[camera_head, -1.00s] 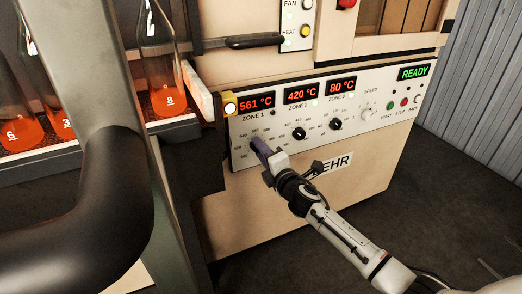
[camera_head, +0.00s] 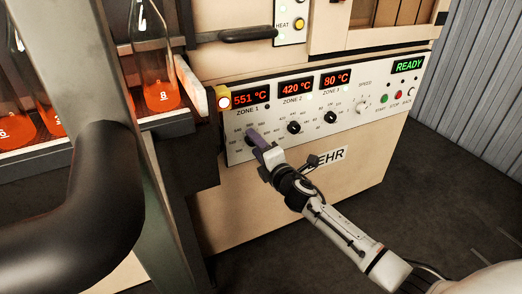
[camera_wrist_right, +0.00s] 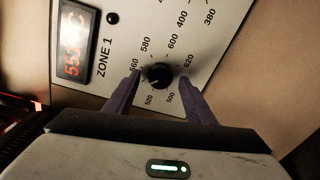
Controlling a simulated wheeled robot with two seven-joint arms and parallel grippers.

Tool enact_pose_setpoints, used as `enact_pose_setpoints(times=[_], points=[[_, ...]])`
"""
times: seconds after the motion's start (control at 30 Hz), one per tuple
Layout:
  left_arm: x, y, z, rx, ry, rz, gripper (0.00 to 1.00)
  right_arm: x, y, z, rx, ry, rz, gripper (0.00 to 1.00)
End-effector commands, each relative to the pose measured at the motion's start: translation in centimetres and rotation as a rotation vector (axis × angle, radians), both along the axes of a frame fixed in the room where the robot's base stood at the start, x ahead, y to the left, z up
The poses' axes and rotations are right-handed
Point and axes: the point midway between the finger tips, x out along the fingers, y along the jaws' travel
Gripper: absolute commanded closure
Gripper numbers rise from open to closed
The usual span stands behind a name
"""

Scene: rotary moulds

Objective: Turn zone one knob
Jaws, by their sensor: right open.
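The zone one knob (camera_wrist_right: 159,76) is small, round and black, with a ring of numbers around it on the white panel. In the right wrist view it sits between the two purple fingertips of my right gripper (camera_wrist_right: 160,88), with a gap on each side. My right gripper is open. In the head view the right gripper (camera_head: 259,141) reaches the panel below the zone one display (camera_head: 250,98) and partly covers the knob. That display reads 551 °C in red. My left gripper is not in view.
The zone two knob (camera_head: 294,127) and zone three knob (camera_head: 331,117) are to the right, under displays of 420 °C and 80 °C. A green READY sign (camera_head: 409,65) is lit. Glowing orange flasks (camera_head: 160,95) stand on a rack at left, behind a metal post.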

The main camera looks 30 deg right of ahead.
Motion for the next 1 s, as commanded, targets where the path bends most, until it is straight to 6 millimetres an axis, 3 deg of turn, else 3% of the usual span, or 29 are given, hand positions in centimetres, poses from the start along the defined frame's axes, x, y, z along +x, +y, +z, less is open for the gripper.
enact_pose_setpoints(times=[0.5, 0.7, 1.0], points=[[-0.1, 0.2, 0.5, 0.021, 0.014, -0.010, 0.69, -8.6, 0.5, 0.6, 0.001, 0.002, -0.001, 0.50], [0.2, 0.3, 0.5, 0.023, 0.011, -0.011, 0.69, -9.8, 0.5, 0.8, 0.000, 0.000, -0.001, 0.50], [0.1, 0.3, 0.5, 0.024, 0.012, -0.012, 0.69, -9.8, 0.5, 0.8, 0.000, 0.000, -0.001, 0.50]])
